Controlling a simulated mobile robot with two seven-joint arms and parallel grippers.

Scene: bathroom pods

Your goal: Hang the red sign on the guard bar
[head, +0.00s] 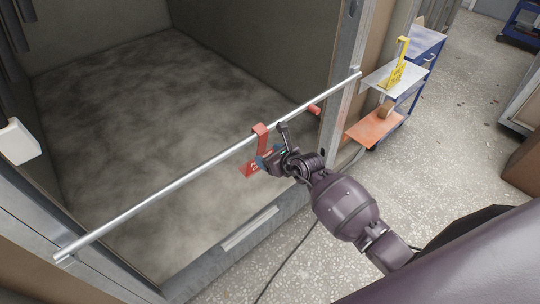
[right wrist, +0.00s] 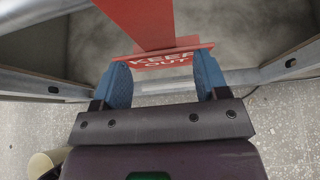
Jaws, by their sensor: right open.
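The red sign (head: 261,134) has its bent top over the silver guard bar (head: 180,184), right of the bar's middle, and its strap hangs down from there. Its lower plate reads "KEEP OUT" in the right wrist view (right wrist: 168,56). My right gripper (head: 268,160) is at the lower plate, below the bar. Its blue fingers (right wrist: 163,70) are spread apart, near the plate's lower edge; I cannot tell whether they touch it. The gripper hides part of the plate in the head view. My left gripper is not in view.
The bar crosses the opening of a pod with a mottled grey floor (head: 150,100). A red peg (head: 314,109) is near the bar's right end. A blue cart (head: 425,45) with a yellow stand (head: 396,70) is at the upper right. A cable (head: 285,263) lies on the speckled floor.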

